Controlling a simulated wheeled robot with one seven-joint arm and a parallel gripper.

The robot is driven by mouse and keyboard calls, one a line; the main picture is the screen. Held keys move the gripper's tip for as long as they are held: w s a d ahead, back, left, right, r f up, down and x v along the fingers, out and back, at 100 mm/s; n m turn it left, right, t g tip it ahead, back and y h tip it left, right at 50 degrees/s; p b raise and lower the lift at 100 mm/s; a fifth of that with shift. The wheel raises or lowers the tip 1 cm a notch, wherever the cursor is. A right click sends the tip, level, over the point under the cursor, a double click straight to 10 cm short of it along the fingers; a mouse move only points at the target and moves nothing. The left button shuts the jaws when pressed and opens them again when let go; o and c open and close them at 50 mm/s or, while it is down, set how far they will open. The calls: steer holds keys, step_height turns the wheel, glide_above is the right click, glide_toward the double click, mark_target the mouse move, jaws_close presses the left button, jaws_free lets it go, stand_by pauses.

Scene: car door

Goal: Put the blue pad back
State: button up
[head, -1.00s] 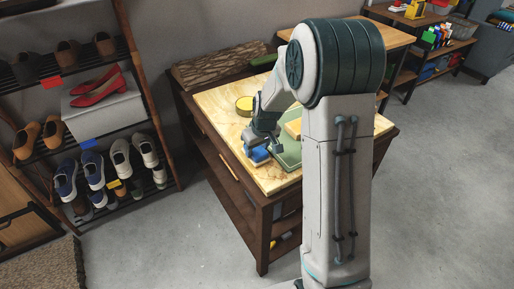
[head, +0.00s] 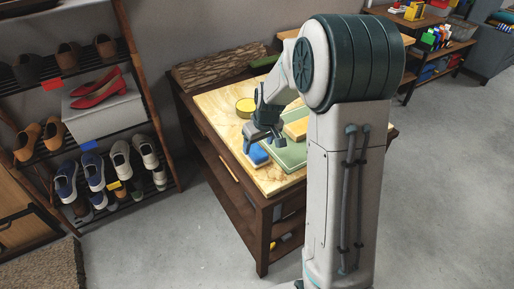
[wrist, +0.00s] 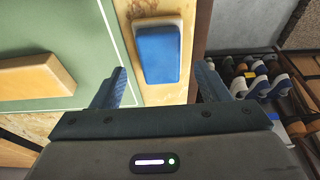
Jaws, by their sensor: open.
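The blue pad (head: 257,153) lies on the worktable's wooden top, beside the left edge of the green board (head: 291,152). In the wrist view the blue pad (wrist: 157,54) sits on a pale layer, on the wood strip between the green board (wrist: 60,40) and the table edge. My gripper (head: 262,143) is open and empty above the pad. In the wrist view its two fingers (wrist: 160,84) stand wide apart, with the pad showing ahead between them. Neither finger touches the pad there.
A wooden block (head: 297,129) rests on the green board. A round yellow tin (head: 244,106) stands farther back on the table. A shoe rack (head: 90,130) stands at left. Floor in front is clear.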

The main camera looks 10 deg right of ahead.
steer(key=a+v, duration=0.1)
steer(key=v, duration=0.7)
steer(key=s+r+m, duration=0.1)
steer(key=s, duration=1.1)
steer(key=s+r+m+g, duration=0.1)
steer(key=s+r+m, duration=0.1)
steer(key=s, duration=0.9)
steer(key=shift+s+a+r+m+h+p, duration=0.25)
steer(key=shift+s+a+m+h+p, duration=0.05)
steer(key=shift+s+a+h+p, duration=0.1)
